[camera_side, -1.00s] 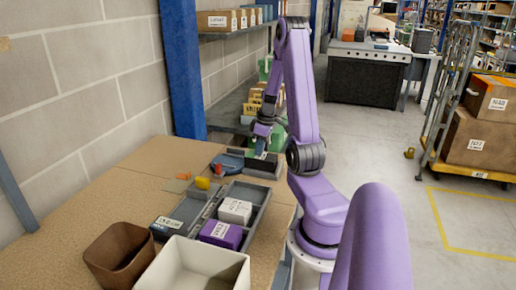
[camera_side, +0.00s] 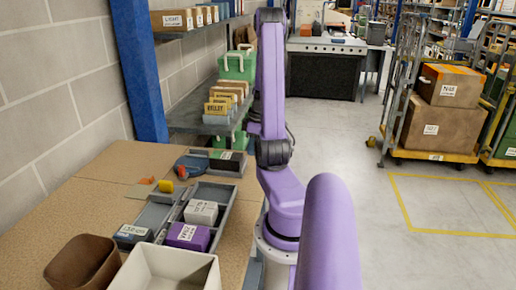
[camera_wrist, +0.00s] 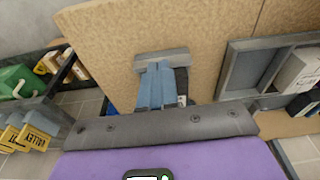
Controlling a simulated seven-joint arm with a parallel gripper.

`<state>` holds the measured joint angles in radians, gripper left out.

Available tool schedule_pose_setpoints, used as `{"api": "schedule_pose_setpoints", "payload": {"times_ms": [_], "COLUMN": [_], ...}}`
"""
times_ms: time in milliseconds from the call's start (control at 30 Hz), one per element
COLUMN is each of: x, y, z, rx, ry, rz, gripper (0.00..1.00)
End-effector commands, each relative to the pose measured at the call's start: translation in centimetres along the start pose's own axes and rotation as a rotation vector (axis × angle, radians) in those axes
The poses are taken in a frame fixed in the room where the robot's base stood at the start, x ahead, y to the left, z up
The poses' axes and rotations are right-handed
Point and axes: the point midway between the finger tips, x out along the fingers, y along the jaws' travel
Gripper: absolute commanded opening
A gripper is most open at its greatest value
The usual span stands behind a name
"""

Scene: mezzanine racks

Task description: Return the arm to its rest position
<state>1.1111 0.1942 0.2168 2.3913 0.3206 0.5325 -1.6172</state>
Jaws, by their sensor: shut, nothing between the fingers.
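My purple arm (camera_side: 271,90) stands upright at the right edge of the work table (camera_side: 60,215), bent at the elbow. In the side view my gripper is hidden behind the arm. In the wrist view my gripper (camera_wrist: 158,88) shows as two blue-grey fingers close together, shut and empty, above the table's edge. A small dark object with a white label (camera_wrist: 181,88) is partly hidden behind the fingers.
A grey divided tray (camera_side: 211,234) holds a white box (camera_side: 202,212) and a purple box (camera_side: 188,236). A brown bin (camera_side: 84,265) and a white bin (camera_side: 165,277) stand in front. A shelf with yellow boxes and a green case (camera_side: 237,66) stands behind.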

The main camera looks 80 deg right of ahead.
Motion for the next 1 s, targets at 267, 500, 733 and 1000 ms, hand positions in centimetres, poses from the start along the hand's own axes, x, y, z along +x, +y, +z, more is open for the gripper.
{"api": "schedule_pose_setpoints", "payload": {"times_ms": [267, 500, 733, 1000], "x": [-0.3, -0.4, -0.5, -0.8], "y": [0.0, -0.1, -2.8, -9.7], "z": [1.9, 1.7, -3.5, -10.5], "rx": [0.000, -0.010, -0.115, -0.288], "ry": [0.000, 0.000, -0.010, -0.040], "rz": [-0.001, -0.002, -0.033, -0.082], "gripper": [0.00, 0.00, 0.00, 0.00]}}
